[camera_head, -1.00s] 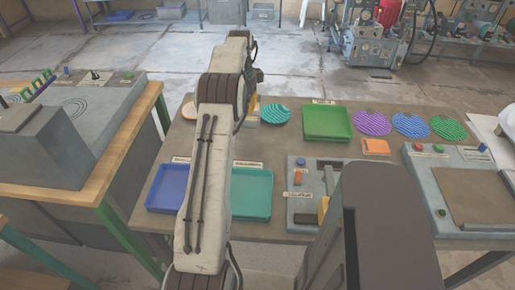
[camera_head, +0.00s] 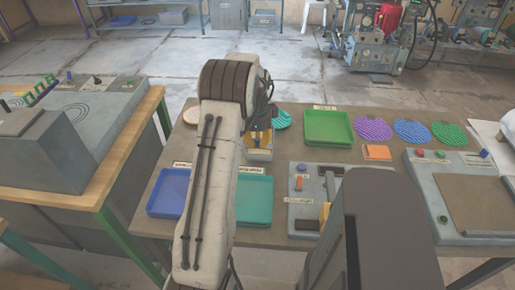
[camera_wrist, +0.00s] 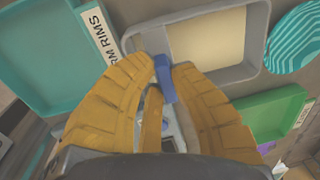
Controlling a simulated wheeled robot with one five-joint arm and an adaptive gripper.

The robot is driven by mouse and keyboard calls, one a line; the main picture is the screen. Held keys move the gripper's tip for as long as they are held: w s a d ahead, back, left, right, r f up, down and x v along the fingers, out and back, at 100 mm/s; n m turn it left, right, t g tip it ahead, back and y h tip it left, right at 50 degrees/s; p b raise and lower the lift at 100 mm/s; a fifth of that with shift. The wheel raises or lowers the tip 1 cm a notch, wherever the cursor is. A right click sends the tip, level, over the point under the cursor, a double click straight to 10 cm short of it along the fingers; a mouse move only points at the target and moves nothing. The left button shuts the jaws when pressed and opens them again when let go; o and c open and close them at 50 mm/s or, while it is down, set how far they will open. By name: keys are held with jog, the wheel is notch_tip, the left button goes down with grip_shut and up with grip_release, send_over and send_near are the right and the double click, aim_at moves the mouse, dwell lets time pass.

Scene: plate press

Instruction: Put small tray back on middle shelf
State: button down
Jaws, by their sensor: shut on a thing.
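The small tray is grey with a cream inside and a blue handle, and it shows at the top of the wrist view (camera_wrist: 212,36). My gripper (camera_wrist: 163,80) has its two yellow fingers closed around the blue handle (camera_wrist: 165,77). In the head view my gripper (camera_head: 259,139) is partly behind my arm, over the workbench, with a pale edge of the small tray (camera_head: 259,156) below it. Whether the tray touches the bench I cannot tell. No shelf clearly identifiable as the middle shelf is in view; a rack (camera_head: 148,29) stands far back left.
On the bench are a blue tray (camera_head: 169,193), a teal tray (camera_head: 254,200), a green tray (camera_head: 327,128) and several ribbed discs (camera_head: 373,129). A grey press unit (camera_head: 305,219) stands right of the teal tray. Open floor lies behind the bench.

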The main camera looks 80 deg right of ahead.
aim_at(257, 147)
jog(key=shift+a+f+p, duration=0.1)
jog(key=shift+f+p, duration=0.7)
jog(key=shift+p, duration=0.55)
jog(key=shift+f+p, duration=0.9)
jog(key=shift+f, duration=0.3)
jog(key=shift+f, duration=0.1)
jog(key=c, duration=1.3)
grip_release()
jog(key=shift+o, duration=0.2)
jog(key=shift+r, duration=0.2)
